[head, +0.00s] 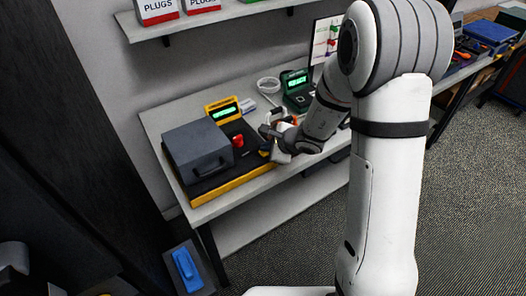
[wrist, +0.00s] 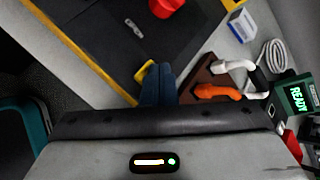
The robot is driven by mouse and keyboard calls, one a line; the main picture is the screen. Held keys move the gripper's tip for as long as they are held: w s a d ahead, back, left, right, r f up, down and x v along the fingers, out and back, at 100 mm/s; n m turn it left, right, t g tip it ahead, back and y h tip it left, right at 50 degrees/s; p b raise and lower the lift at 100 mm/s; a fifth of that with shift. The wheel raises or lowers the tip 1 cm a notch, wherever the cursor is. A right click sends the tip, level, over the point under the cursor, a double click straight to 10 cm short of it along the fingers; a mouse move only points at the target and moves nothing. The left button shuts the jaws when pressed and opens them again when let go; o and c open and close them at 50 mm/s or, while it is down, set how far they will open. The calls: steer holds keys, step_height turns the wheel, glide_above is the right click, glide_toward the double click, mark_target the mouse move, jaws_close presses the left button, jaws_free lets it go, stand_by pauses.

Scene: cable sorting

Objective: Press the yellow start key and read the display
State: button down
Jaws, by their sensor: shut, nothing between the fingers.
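A small yellow key (wrist: 146,74) sits near the edge of the black deck, close to the fingertips in the wrist view; it is partly hidden by them. My gripper (wrist: 160,72) has its blue fingers together with nothing between them, right beside the key. I cannot tell whether they touch it. In the head view my gripper (head: 268,151) is low over the front right of the deck. A yellow-framed display (head: 223,111) with lit green characters stands at the deck's back; its text is too small to read. A dark green tester (wrist: 297,96) shows READY.
A grey hinged cover with a handle (head: 198,150) stands on the deck's left. A red knob (wrist: 166,7) and a small grey piece (wrist: 133,26) lie on the deck. Orange and white plugs (wrist: 218,91), a small box (wrist: 238,26) and a coiled white cable (wrist: 274,54) are to the right.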

mark_target(267, 153)
steer(key=shift+r+p, duration=0.3)
steer(key=shift+r, duration=0.45)
steer(key=shift+r+p, duration=1.65)
steer(key=shift+r, duration=0.8)
